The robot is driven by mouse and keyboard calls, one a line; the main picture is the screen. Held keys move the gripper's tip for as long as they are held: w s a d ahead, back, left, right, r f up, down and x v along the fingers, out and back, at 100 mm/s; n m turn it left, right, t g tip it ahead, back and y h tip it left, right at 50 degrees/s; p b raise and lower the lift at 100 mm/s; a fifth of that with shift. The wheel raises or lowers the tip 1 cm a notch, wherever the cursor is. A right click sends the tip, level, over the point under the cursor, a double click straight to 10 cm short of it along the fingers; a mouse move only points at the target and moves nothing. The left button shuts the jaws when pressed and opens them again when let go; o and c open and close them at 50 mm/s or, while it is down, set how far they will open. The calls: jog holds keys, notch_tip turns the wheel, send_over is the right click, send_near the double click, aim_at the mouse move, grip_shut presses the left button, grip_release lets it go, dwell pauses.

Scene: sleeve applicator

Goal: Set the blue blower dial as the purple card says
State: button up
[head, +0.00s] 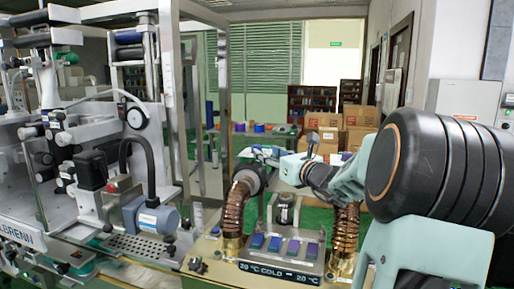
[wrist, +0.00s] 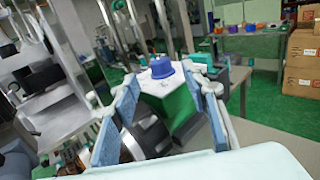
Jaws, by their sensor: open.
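The blue blower dial (wrist: 162,68) is a round knob on a white-topped box (wrist: 157,84) in the wrist view. My gripper (wrist: 162,82) is open, with one blue-grey finger on each side of the view and the dial showing between the tips. I cannot tell whether either finger touches it. In the head view my gripper (head: 264,153) is above the copper hoses, and I cannot make out the dial there.
Two copper hoses (head: 234,215) (head: 345,232) flank the panel. A strip (head: 279,272) below the cards reads 20 °C and COLD. A large grey machine (head: 100,170) with a metal frame fills the left. Cardboard boxes (head: 327,135) and a back table (wrist: 250,40) stand behind.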

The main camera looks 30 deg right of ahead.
aim_at(256, 145)
jog(key=w, duration=0.7)
jog(key=shift+w+p, duration=0.25)
jog(key=shift+p, duration=0.15)
jog(key=shift+c, duration=0.6)
grip_shut()
jog(key=shift+f+b, duration=0.15)
jog(key=shift+b, duration=0.15)
